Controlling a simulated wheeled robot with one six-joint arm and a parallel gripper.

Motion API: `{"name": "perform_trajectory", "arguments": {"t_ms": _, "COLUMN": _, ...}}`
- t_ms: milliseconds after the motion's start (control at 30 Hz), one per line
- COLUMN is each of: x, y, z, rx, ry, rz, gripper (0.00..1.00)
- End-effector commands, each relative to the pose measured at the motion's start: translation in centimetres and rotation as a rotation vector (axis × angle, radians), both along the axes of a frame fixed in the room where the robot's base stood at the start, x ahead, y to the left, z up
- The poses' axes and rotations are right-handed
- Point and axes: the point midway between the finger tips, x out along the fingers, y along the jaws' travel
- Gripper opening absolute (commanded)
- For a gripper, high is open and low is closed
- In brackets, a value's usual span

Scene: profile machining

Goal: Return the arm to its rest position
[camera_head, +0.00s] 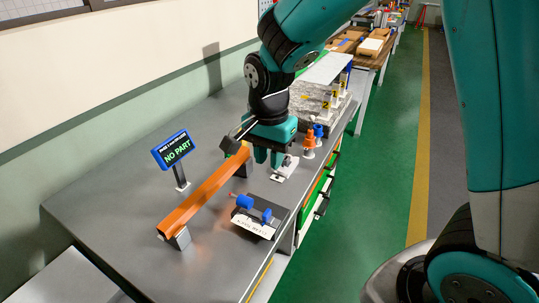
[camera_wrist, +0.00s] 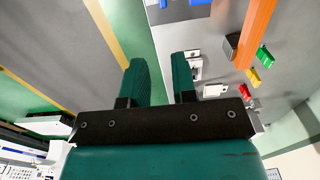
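My teal arm reaches down over the grey workbench (camera_head: 110,225), and my gripper (camera_head: 269,160) hangs over the bench in the head view. In the wrist view the two teal fingers of my gripper (camera_wrist: 160,80) stand apart with nothing between them, so it is open. An orange bar (camera_head: 205,197) lies left of the gripper in the head view, and its near end rests on a grey block. The bar also shows at the upper right of the wrist view (camera_wrist: 257,28). The fingertips look apart from the bar.
A blue-framed screen (camera_head: 174,150) reading NO PART stands behind the bar. A dark fixture with blue parts (camera_head: 254,216) sits at the front edge. An orange and blue item (camera_head: 310,141) stands right of the gripper. The green floor (camera_head: 370,180) is clear.

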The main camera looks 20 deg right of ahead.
Motion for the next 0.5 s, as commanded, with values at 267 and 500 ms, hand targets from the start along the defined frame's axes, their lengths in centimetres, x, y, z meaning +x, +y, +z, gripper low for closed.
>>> {"name": "perform_trajectory", "arguments": {"t_ms": 267, "x": -0.3, "y": 0.1, "z": 0.1, "rx": 0.007, "ry": -0.002, "rz": 0.026, "gripper": 0.26}}
{"name": "perform_trajectory", "arguments": {"t_ms": 500, "x": -6.7, "y": 2.7, "z": 3.1, "rx": 0.146, "ry": -0.072, "rz": 0.593, "gripper": 0.26}}
